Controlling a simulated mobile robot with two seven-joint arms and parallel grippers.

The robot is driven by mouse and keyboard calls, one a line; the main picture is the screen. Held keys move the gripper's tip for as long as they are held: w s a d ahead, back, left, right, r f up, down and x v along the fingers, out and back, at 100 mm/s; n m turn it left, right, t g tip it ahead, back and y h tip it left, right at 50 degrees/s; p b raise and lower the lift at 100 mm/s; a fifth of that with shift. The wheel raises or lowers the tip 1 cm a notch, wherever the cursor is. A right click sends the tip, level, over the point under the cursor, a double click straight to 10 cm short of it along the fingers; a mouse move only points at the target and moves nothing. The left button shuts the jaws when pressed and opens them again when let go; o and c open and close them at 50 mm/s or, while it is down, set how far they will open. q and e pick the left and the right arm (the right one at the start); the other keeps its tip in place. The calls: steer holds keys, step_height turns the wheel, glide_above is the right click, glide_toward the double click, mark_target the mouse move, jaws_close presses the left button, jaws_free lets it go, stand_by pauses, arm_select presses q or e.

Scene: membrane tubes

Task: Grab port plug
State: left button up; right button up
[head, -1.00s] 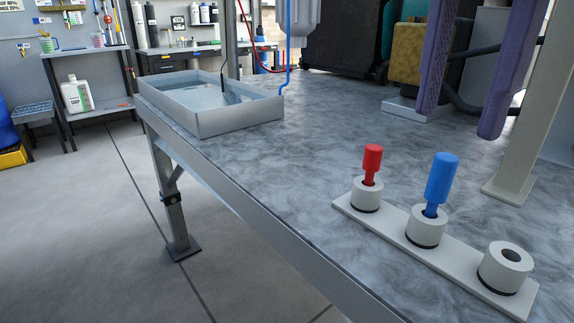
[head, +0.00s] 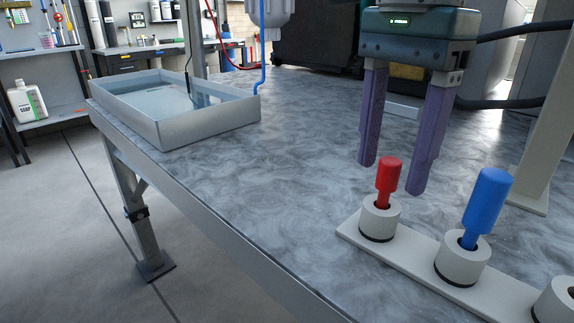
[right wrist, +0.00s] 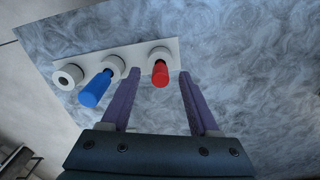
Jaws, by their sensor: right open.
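A red plug (head: 389,181) stands upright in the left holder of a pale rack (head: 415,262). A blue plug (head: 486,205) stands, tilted a little, in the middle holder. The right holder (head: 557,300) is cut by the frame edge. My right gripper (head: 392,178) is open and empty, pointing down over the table just behind and above the red plug. In the right wrist view, the red plug (right wrist: 160,75) shows between the two spread purple fingers (right wrist: 158,74), and the blue plug (right wrist: 95,89) lies to the left of them. My left gripper is not in view.
A grey tray of clear liquid (head: 205,121) stands on the marbled table (head: 290,175) at the left. A pale post (head: 545,150) rises at the right, behind the rack. The table between tray and rack is clear.

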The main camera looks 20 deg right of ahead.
steer(key=shift+f, duration=0.75)
jaws_close()
